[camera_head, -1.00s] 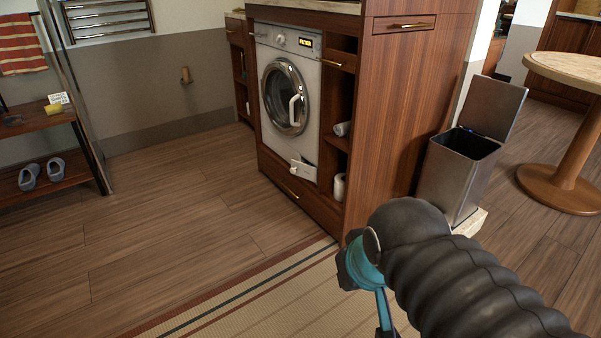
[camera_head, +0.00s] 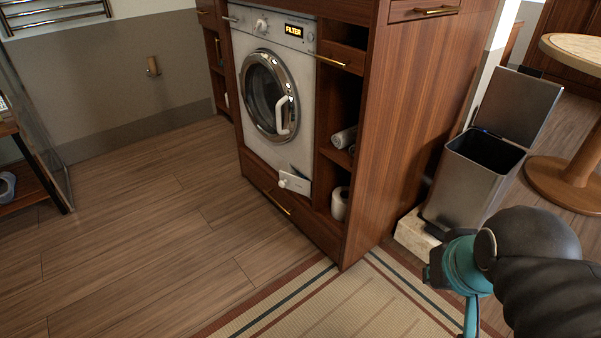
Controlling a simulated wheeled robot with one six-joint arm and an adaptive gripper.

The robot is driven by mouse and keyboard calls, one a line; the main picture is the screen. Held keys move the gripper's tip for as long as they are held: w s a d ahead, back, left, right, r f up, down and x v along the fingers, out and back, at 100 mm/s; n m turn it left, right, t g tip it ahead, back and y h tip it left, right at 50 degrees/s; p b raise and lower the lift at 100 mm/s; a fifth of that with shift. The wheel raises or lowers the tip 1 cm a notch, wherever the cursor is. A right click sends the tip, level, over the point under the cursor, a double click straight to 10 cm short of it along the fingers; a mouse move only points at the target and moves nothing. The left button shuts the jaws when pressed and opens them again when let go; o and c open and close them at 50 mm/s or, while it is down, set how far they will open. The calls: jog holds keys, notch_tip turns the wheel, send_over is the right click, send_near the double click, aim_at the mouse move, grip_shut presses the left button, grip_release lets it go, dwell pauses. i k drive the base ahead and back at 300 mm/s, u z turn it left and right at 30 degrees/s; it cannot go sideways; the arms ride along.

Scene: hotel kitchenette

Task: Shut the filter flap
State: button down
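The filter flap (camera_head: 296,183) is a small pale panel at the bottom right of the white washing machine (camera_head: 303,78). It is tilted open, with a dark gap showing above it and a small round knob at its left. The machine's display reads "FILTER" and its round door (camera_head: 268,95) looks shut. My arm comes in from the lower right, with a black sleeve and a teal part. The end of my gripper (camera_head: 436,275) is a dark shape to the right of the cabinet, well apart from the flap. Its fingers cannot be made out clearly.
The wooden cabinet (camera_head: 398,125) surrounds the machine, with rolled towels (camera_head: 343,137) and a paper roll (camera_head: 340,203) on its shelves. An open-lidded metal bin (camera_head: 468,185) stands right of it. A striped rug (camera_head: 350,305) lies in front.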

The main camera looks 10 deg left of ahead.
aim_at(302, 186)
jog(key=u, duration=0.3)
jog(key=i, duration=0.85)
jog(key=u, duration=0.65)
